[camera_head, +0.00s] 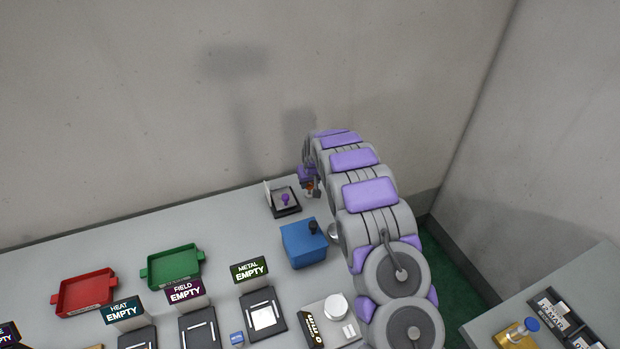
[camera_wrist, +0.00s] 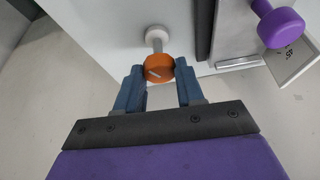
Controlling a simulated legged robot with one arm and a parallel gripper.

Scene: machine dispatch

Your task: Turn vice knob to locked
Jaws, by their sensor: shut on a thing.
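An orange round knob (camera_wrist: 158,69) with a pale slanted line on its face is at the upper middle of the wrist view. It is on a white round stem (camera_wrist: 156,34) at the table edge. I take it to be the vice knob. My gripper (camera_wrist: 160,74) has its two blue fingers closed on the knob's left and right sides. In the head view a small orange patch of the knob (camera_head: 309,186) shows beside my gripper, mostly hidden by my arm. I cannot read a locked mark.
A black-framed plate with a purple knob (camera_head: 285,199) sits just left of my gripper; its purple knob (camera_wrist: 280,25) shows in the wrist view. A blue box (camera_head: 303,245) stands in front. Red (camera_head: 60,297) and green (camera_head: 148,274) trays are further left. The wall is behind.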

